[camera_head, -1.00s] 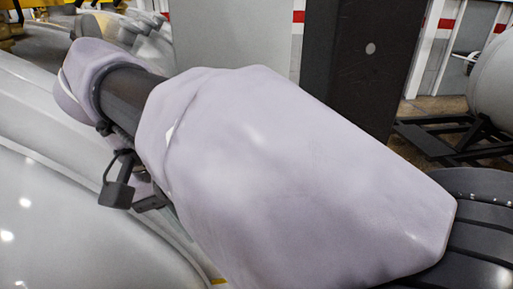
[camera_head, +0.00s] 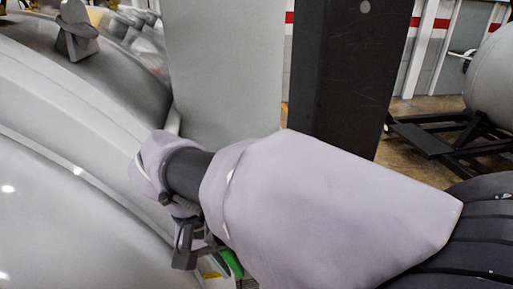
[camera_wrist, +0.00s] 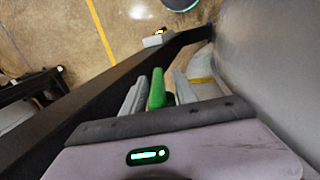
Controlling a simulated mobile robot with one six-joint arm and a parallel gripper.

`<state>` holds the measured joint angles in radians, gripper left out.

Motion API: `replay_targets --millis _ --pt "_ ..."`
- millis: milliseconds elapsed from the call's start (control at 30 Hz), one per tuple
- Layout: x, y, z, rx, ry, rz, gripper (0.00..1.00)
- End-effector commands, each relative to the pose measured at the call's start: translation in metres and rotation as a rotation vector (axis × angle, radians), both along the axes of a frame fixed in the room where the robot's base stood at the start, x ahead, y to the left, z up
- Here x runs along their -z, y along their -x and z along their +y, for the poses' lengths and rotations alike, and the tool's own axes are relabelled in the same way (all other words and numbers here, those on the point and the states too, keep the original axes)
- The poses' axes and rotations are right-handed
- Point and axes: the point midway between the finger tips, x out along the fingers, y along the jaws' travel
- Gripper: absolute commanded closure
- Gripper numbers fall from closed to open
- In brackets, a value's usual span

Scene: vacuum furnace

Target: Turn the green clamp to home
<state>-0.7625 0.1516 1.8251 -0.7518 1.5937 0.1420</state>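The green clamp (camera_wrist: 157,90) shows in the wrist view as an upright green bar between the two grey fingers of my gripper (camera_wrist: 159,77). The fingers are apart, one on each side of the bar, with narrow gaps showing; I cannot tell whether either touches it. In the head view a small part of the green clamp (camera_head: 232,264) shows at the bottom, below my arm. The rest of it is hidden by my arm, and my fingertips cannot be made out there.
The large pale grey curved furnace body (camera_head: 60,200) fills the left of the head view and lies close to my arm. A dark upright post (camera_head: 350,80) stands behind my arm. A grey tank (camera_head: 492,80) on a black frame is at the right.

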Motion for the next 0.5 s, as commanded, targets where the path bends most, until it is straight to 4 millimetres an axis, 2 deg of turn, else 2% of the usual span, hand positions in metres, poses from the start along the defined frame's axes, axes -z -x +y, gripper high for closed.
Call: replay_targets --millis 67,233,267,500 --pt "-0.0003 0.0 0.0 0.0 0.0 0.0 0.65" --pt "-0.0004 0.0 0.0 0.0 0.0 0.0 0.97" --pt "-0.0004 0.0 0.0 0.0 0.0 0.0 1.0" --pt "-0.0004 0.0 0.0001 0.001 -0.004 0.001 1.0"
